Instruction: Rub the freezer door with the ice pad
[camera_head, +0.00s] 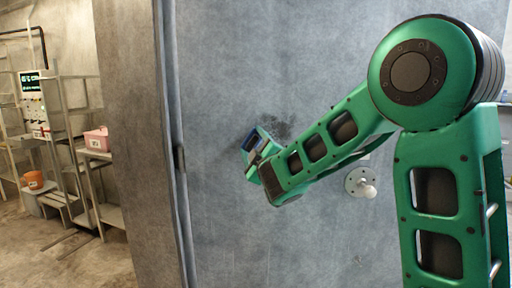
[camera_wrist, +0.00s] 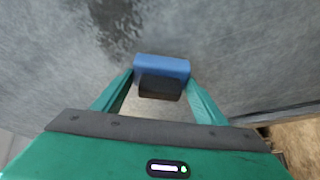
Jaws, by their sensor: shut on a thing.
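The grey freezer door (camera_head: 235,75) fills the middle of the head view and most of the wrist view (camera_wrist: 235,45). A dark smudge shows on the door (camera_head: 285,128), and also in the wrist view (camera_wrist: 115,15). My gripper (camera_wrist: 160,85) is shut on the ice pad, a block with a blue face (camera_wrist: 162,66) and a black back. In the head view the blue pad (camera_head: 250,141) is at the door, just left of the smudge. I cannot tell whether it touches the door. My arm partly hides the door.
A round white knob (camera_head: 366,188) sticks out of the door below my forearm. The door's edge with a dark latch (camera_head: 180,158) is to the left. Beyond are metal shelves (camera_head: 105,213), a pink bin (camera_head: 97,139) and an orange bucket (camera_head: 34,179). Floor at far left is partly open.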

